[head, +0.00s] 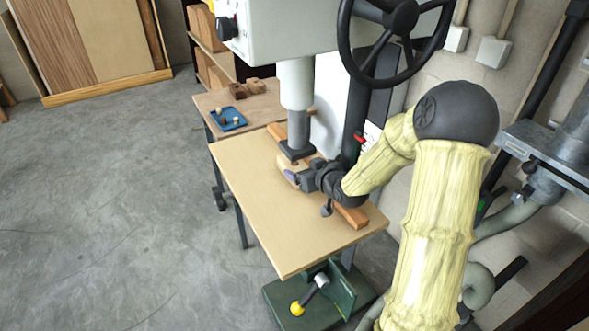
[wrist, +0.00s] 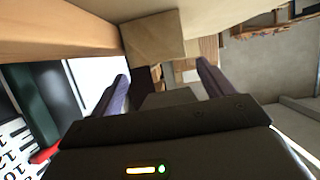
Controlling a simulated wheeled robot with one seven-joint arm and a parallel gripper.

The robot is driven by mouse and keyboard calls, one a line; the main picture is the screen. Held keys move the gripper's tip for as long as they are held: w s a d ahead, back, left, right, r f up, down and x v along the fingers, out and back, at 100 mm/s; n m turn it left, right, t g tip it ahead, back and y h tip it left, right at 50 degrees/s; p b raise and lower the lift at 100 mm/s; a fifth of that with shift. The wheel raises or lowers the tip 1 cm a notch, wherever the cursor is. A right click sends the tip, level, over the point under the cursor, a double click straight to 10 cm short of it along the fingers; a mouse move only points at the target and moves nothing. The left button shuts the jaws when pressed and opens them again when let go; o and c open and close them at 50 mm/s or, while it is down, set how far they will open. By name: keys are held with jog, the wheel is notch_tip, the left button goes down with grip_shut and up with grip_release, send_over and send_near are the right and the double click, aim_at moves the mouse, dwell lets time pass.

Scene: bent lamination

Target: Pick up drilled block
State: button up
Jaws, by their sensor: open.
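A small wooden block (wrist: 152,38), which I take to be the drilled block, shows in the wrist view beyond my fingertips, beside a long wooden fence (wrist: 60,35). No hole shows on the face I see. In the head view a pale bit of wood that may be this block (head: 284,161) shows just past my gripper (head: 291,176), below the drill press. My gripper also fills the lower wrist view (wrist: 165,85). Its two purple fingers are spread apart with nothing between them. The block lies ahead of the fingers and seems not touched by them.
The fence (head: 350,214) runs along the drill press table (head: 255,205). The press column and spindle (head: 296,95) stand close above my gripper. A side bench (head: 255,108) holds a blue tray (head: 228,119) with small pieces and brown blocks (head: 238,91). The left floor is clear.

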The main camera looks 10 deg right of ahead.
aim_at(298, 168)
jog(key=x, duration=0.4)
jog(key=shift+a+p, duration=0.15)
jog(key=shift+p, duration=0.2)
jog(key=c, duration=1.2)
jog(key=shift+r, duration=0.1)
